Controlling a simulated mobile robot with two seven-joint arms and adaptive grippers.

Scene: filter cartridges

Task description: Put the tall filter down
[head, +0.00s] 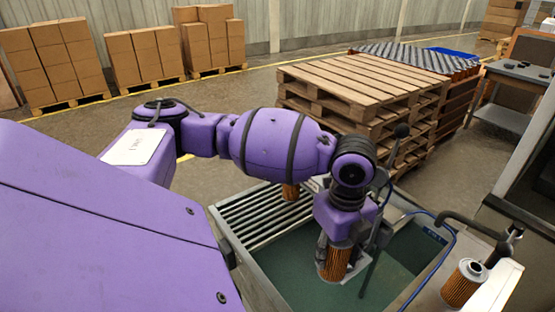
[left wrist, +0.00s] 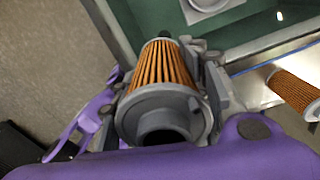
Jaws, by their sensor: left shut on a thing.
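My left gripper (head: 347,250) is shut on an orange pleated filter with grey end caps, the tall filter (head: 335,264). It hangs roughly upright over the green inside of a metal basin (head: 246,263). In the left wrist view the held filter (left wrist: 160,72) sits between the fingers, its grey open end cap facing the camera. Whether its lower end touches anything is hidden. A second filter (head: 290,191) stands on the basin's slatted rack (head: 262,212), partly hidden by my arm. A third filter (head: 463,283) stands on the light surface at the right. My right gripper is not in view.
A blue hose (head: 449,240) and a dark bent pipe (head: 470,222) run along the basin's right side. Stacked wooden pallets (head: 350,85) stand behind the basin. The slats left of the second filter look bare. A pale round fitting (left wrist: 208,4) shows in the basin.

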